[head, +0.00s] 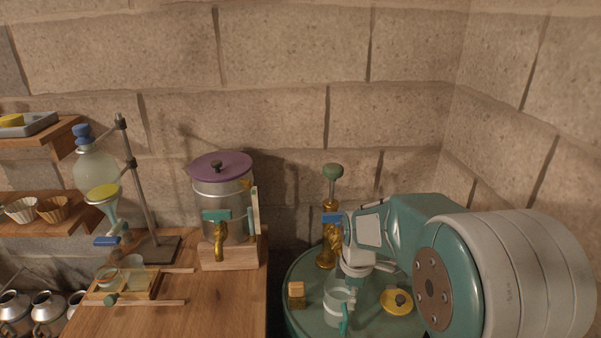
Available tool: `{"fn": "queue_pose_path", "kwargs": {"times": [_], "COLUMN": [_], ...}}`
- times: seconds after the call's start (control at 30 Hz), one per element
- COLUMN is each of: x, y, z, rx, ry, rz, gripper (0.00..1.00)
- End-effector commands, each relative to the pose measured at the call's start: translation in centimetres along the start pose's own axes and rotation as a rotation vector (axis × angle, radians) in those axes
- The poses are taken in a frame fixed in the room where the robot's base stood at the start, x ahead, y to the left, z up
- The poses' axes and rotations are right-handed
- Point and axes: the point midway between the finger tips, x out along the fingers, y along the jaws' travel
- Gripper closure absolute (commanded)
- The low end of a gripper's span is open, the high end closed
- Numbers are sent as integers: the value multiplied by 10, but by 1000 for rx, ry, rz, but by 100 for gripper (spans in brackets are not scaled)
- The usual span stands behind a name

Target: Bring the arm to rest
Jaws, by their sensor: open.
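My arm, teal and pale grey, reaches in from the right and fills the lower right of the head view. My gripper (366,270) points down over the round green table, just above and behind a clear glass jar (337,308). It appears empty; its fingertips are small and partly hidden, and I cannot tell whether they touch the jar. A yellow disc lid (396,302) with a dark knob lies to the right of the jar.
The round green table (302,320) also holds a brass fitting (327,247) and a small wooden block (296,295). A wooden bench (215,300) at left carries a steel pot with a purple lid (221,167) and a glass separating funnel (95,172) on a stand. Stone walls close the back and right.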

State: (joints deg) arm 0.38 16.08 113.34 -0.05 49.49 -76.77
Motion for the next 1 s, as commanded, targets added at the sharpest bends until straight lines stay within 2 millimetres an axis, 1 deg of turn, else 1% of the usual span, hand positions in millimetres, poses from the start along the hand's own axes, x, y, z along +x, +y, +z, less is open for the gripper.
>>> {"fn": "queue_pose_path", "kwargs": {"times": [0.03,0.2,0.4,0.5,0.7,0.9,1.0], "x": [-12,-56,-99,-116,-139,-150,-151], "y": [-5,-33,-73,-95,-140,-182,-195], "z": [1,7,16,21,31,41,44], "rx": [35,249,518,650,914,1160,1246], "ry": [5,35,94,131,224,332,373], "rz": [20,94,174,208,267,305,313], "gripper": [41,41,41,41,41,41,41]}}
